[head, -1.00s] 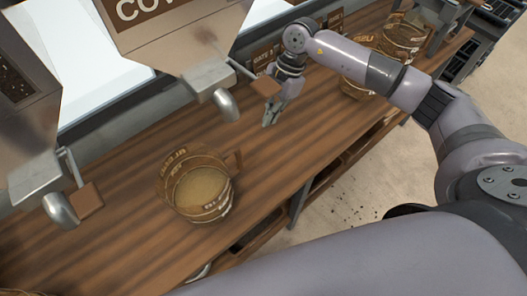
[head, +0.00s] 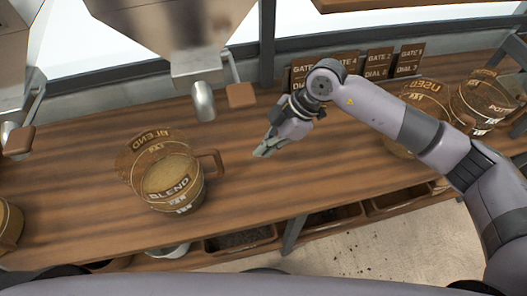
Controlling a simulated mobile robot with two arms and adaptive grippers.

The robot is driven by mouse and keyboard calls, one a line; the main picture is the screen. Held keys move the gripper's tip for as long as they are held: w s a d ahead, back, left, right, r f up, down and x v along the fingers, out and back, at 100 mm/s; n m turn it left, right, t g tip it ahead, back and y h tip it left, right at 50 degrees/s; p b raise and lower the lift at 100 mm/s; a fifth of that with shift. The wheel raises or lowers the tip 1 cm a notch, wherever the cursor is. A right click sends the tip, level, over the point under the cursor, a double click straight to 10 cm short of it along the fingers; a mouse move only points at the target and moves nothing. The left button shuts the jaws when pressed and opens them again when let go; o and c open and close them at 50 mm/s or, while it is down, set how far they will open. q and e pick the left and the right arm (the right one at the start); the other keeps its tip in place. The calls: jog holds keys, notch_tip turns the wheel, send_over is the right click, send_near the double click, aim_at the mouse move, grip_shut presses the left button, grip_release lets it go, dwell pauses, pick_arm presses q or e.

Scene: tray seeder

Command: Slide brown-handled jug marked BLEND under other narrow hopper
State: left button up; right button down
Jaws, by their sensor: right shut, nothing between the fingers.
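The jug marked BLEND (head: 184,197) stands upright on the wooden bench, left of centre in the head view. Its brown handle (head: 217,160) points right, and its open top shows a tan inside. It stands in front of and slightly left of the metal spout (head: 203,101) of the nearer hopper (head: 185,25). My left gripper is not in view.
Part of another jug (head: 8,224) shows at the left edge. Gate and dial signs (head: 345,66) stand at the back. Bins (head: 240,240) sit below the bench.

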jog(key=x, duration=0.3)
jog(key=shift+s+a+f+p, duration=0.15)
jog(key=shift+a+f+p, duration=0.05)
jog(key=shift+a+p, duration=0.1)
jog(key=x, duration=0.5)
jog(key=shift+d+f+p, duration=0.15)
jog(key=shift+f+p, duration=0.05)
jog(key=shift+p, duration=0.1)
jog(key=a, duration=0.1)
jog(key=a+p, duration=0.1)
jog(key=shift+s+a+r, duration=0.2)
jog(key=shift+a+r, duration=0.05)
jog(key=shift+s+a+f, duration=0.1)
jog(key=shift+s+a, duration=0.05)
jog(key=shift+a, duration=0.4)
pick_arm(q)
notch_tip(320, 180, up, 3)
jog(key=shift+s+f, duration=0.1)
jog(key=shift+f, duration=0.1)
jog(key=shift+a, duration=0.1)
